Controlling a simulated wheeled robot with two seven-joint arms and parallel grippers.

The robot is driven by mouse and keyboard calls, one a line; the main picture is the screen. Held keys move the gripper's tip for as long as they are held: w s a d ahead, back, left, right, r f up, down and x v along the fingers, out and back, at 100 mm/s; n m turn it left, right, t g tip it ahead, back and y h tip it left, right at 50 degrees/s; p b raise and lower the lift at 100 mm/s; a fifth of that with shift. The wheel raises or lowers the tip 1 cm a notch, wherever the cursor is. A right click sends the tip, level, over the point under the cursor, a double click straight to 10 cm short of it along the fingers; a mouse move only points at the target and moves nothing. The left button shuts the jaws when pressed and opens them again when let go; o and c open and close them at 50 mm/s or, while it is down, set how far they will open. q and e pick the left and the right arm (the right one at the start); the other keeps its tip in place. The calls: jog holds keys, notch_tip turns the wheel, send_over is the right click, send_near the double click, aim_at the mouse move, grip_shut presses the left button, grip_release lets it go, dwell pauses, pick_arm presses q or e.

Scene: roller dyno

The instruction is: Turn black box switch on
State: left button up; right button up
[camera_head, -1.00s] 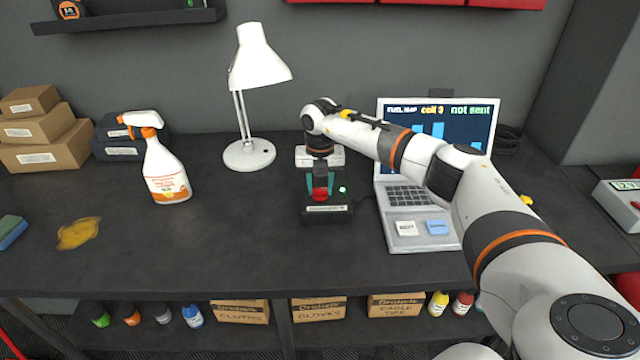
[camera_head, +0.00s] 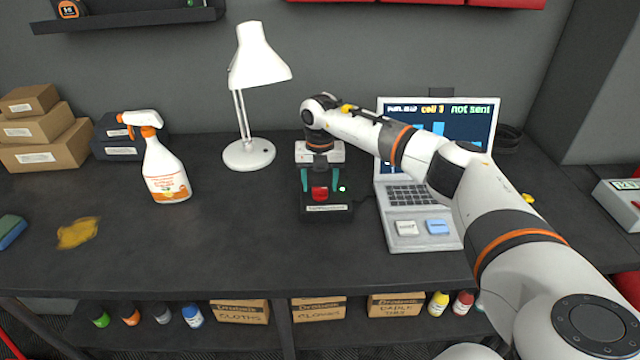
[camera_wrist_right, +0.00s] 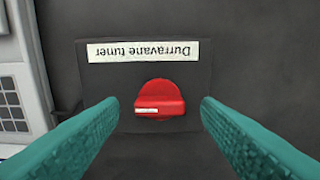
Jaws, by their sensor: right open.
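The black box (camera_head: 327,212) sits on the dark bench, left of the laptop, with a pale label on its front. In the right wrist view its label (camera_wrist_right: 143,51) shows upside down and reads "Durravane tuner". Its red rotary switch (camera_wrist_right: 160,99) has a white mark on the left part of its bar. The switch (camera_head: 319,194) also shows in the head view, beside a small lit green light (camera_head: 342,189). My right gripper (camera_head: 320,188) is open above the box, its teal fingers on either side of the switch and apart from it. My left gripper is out of view.
An open laptop (camera_head: 436,243) stands right of the box, and a white lamp (camera_head: 249,153) is to the left behind it. A spray bottle (camera_head: 166,177), stacked cartons (camera_head: 40,157) and a yellow smear (camera_head: 78,232) are further left. The bench front is clear.

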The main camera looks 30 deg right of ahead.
aim_at(320, 188)
notch_tip(320, 188, up, 11)
jog(key=b, duration=0.2)
jog(key=shift+b, duration=0.4)
